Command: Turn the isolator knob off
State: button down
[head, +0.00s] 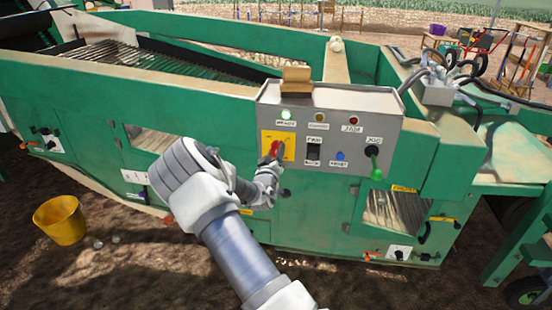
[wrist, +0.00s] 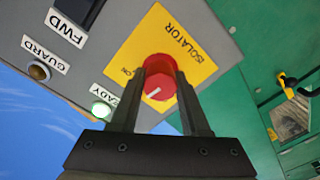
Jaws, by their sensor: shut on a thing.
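The isolator knob is red and round, on a yellow plate (head: 288,139) at the left of the grey control panel (head: 384,98). In the wrist view the knob (wrist: 161,72) sits between the two dark fingers of my gripper (wrist: 159,84), which is shut on it. A white pointer mark on the knob points to the lower left in that view. The plate reads ISOLATOR, with an ON label left of the knob. In the head view my gripper (head: 270,161) reaches the knob from below left and partly hides it.
The READY lamp (head: 286,115) glows green; the GUARD lamp (head: 319,117) and JAM lamp (head: 353,120) look unlit. A black FWD/BACK switch (head: 313,152), blue RESET button (head: 339,156) and green-handled JOG lever (head: 374,162) lie to the right. A yellow bucket (head: 60,221) stands on the soil.

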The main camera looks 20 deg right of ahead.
jog(key=n+b, duration=0.1)
jog(key=n, duration=0.2)
jog(key=n+b, duration=0.1)
jog(key=n, duration=0.1)
jog(key=shift+f+n+b, duration=0.2)
jog(key=shift+n+b, duration=0.15)
jog(key=shift+n, duration=0.05)
jog(key=n+b, duration=0.1)
jog(key=n, duration=0.3)
jog(key=shift+r+n+b, duration=0.1)
jog(key=shift+n+b, duration=0.2)
jog(key=shift+b, duration=0.05)
jog(key=shift+c, duration=1.9)
grip_release()
